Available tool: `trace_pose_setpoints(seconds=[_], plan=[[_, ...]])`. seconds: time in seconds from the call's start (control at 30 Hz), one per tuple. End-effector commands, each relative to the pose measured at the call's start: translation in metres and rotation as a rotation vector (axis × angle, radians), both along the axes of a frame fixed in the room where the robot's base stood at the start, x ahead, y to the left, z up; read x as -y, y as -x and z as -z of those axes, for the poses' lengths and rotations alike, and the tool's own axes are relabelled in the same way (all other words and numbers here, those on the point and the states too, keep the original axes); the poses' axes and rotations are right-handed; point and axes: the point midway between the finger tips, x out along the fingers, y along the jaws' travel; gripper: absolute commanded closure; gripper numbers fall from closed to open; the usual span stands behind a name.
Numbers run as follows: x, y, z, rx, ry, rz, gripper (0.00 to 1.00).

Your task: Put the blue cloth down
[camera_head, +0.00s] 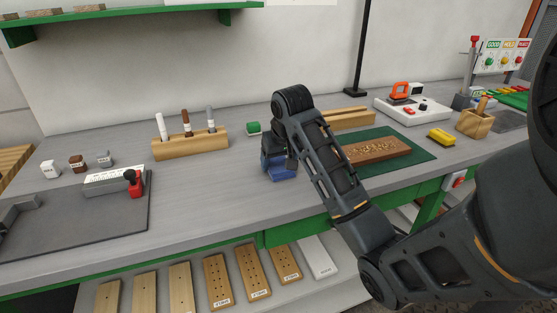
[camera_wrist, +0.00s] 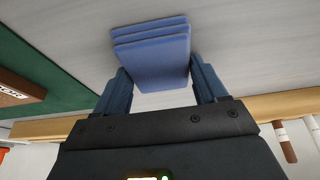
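The blue cloth (camera_head: 283,173) is a small folded stack with layered edges. In the head view it is under my gripper (camera_head: 279,160), at or just above the grey bench top; I cannot tell if it touches. In the wrist view the cloth (camera_wrist: 152,55) lies between the two fingers of my gripper (camera_wrist: 160,80), which press close against its left and right sides. Its far part sticks out beyond the fingertips. My gripper points down, and my arm hides part of the bench behind it.
A green mat (camera_head: 420,158) with a brown engraved board (camera_head: 375,151) lies right of my gripper. A wooden marker holder (camera_head: 190,147) and a green block (camera_head: 253,127) stand left and behind. A yellow block (camera_head: 440,136) is farther right.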

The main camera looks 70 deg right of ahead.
Motion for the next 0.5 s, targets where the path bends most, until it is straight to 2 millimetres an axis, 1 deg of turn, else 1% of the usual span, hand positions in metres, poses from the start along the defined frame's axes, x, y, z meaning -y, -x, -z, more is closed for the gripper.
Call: trace_pose_setpoints(seconds=[0.03,0.17,0.4,0.5], plan=[[-0.0007,-0.0002,0.0023,-0.002,-0.004,0.0,0.17],[-0.0013,-0.0007,0.0026,-0.002,-0.005,-0.002,0.05],[-0.0026,-0.0016,0.0031,-0.002,-0.006,-0.004,0.05],[-0.0023,-0.0015,-0.0015,-0.003,-0.005,-0.005,0.05]])
